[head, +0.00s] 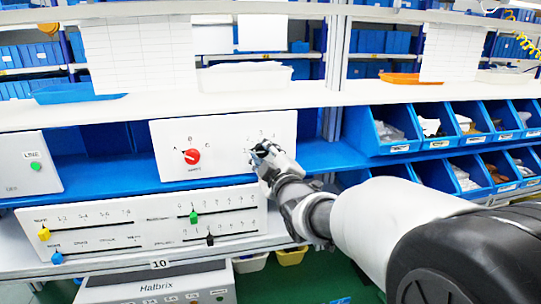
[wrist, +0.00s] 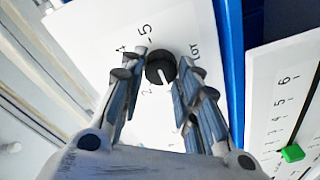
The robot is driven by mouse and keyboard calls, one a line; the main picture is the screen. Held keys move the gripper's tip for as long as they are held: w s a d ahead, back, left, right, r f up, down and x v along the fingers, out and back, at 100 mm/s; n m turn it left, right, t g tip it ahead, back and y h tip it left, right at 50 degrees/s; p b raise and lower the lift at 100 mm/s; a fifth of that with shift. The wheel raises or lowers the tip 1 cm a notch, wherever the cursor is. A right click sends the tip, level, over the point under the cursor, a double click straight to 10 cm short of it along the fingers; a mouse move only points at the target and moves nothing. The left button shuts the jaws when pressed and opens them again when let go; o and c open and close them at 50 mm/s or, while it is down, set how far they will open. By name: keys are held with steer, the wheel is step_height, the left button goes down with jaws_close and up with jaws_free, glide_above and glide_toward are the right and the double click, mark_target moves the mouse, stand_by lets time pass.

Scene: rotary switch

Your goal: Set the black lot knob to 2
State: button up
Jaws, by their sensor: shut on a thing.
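The black lot knob (wrist: 161,67) is round with a white pointer line, on a white panel beside the printed word LOT. In the wrist view the pointer aims down and slightly right, away from the 5, and the printed 2 lies at its lower left. My gripper (wrist: 159,80) is shut on the knob, one finger on either side. The fingers hide part of the scale. In the head view my gripper (head: 262,153) is at the right part of the white panel (head: 225,170) and covers the knob.
A red knob (head: 192,156) is on the same panel to the left. Below is a slider panel (head: 130,215) with yellow, blue, green and black sliders. A box with a green LINE button (head: 35,166) is at far left. Blue bins (head: 385,135) stand to the right.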

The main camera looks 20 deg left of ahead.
steer(key=shift+f+m+b, duration=0.1)
steer(key=shift+m+b, duration=0.2)
steer(key=shift+b, duration=0.15)
steer(key=m+b, duration=0.3)
steer(key=shift+f, duration=0.1)
steer(key=m+b, duration=0.4)
steer(key=m, duration=0.1)
steer(key=shift+t, duration=0.4)
steer(key=shift+m, duration=0.3)
steer(key=o, duration=1.1)
steer(key=shift+c, duration=0.2)
